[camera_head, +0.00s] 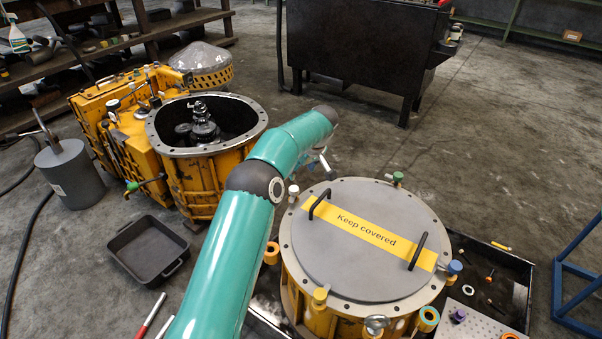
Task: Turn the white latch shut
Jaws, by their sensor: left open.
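The white latch (293,191) stands at the upper left rim of the round grey cover (400,210), which carries a yellow "Keep covered" strip and two black handles. The cover lies on a yellow housing (330,318). My left arm reaches in from the bottom and bends down at its far end. My left gripper (324,165) is open, mostly hidden behind the arm, above the far left rim. It is a little to the right of the white latch and appears apart from it. My right gripper is not in view.
Other latches ring the cover: green (398,177), blue (454,267), yellow (320,296) and orange (271,252). An open yellow transmission case (200,175) stands to the left. A black tray (146,250) lies on the floor. Free floor lies beyond the cover.

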